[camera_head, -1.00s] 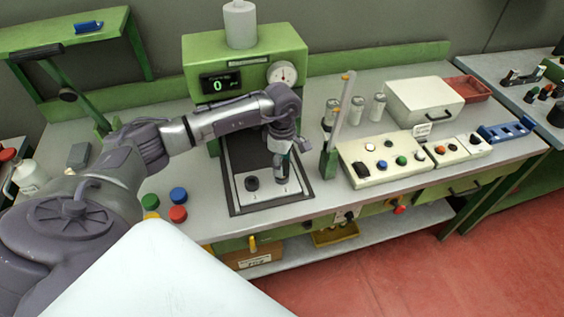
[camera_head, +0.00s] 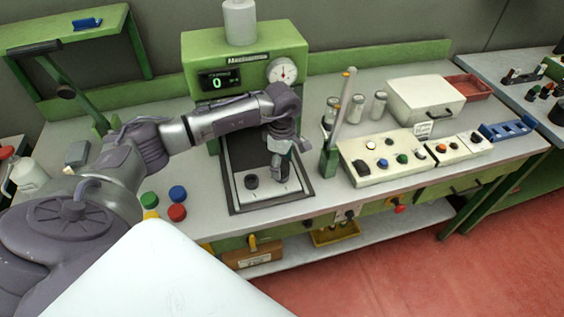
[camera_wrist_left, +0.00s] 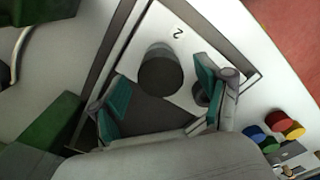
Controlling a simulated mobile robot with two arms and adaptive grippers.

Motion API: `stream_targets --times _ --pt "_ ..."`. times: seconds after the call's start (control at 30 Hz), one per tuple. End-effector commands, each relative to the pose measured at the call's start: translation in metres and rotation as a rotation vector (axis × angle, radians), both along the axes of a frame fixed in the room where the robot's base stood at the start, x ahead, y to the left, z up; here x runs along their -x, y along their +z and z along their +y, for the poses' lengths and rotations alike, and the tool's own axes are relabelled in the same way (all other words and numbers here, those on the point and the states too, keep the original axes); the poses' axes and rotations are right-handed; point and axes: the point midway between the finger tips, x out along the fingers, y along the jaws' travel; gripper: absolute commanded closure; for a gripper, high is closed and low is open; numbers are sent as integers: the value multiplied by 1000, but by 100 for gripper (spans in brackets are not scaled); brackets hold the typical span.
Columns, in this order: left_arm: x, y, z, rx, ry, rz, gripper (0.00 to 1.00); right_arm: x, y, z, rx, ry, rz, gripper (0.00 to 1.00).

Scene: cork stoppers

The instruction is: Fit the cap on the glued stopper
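My left gripper (camera_head: 280,165) hangs low over the right part of a pale plate in the dark-framed press bed. Its teal-padded fingers (camera_wrist_left: 160,98) are spread in the wrist view. A dark grey round piece (camera_wrist_left: 161,72) stands upright between them beside the printed "2", with gaps at its sides. A second dark round piece (camera_head: 251,182) stands on the plate to the left; one finger partly hides it in the wrist view (camera_wrist_left: 201,95). I cannot tell stopper from cap, or see any glue. My right gripper is not in view.
Green (camera_head: 149,199), blue (camera_head: 178,193), red (camera_head: 177,212) and yellow (camera_head: 150,215) round pieces sit left of the bed. The green press (camera_head: 245,58) stands behind. A green post (camera_head: 329,160) and a control box (camera_head: 390,160) stand close on the right.

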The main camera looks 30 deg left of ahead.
Motion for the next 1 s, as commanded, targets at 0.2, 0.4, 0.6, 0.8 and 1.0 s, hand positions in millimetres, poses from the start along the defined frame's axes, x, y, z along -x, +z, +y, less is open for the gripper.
stream_targets --times 0.2,0.4,0.6,0.8,1.0 --pt "0 0 0 0 0 0 22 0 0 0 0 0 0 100" --pt "-1 13 0 0 0 -4 22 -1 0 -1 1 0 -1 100" --pt "-1 53 0 0 0 -6 22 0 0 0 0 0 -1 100" --pt "-1 93 0 0 0 -5 22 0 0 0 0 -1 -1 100" --pt "0 116 0 0 0 -1 22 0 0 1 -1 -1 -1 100"
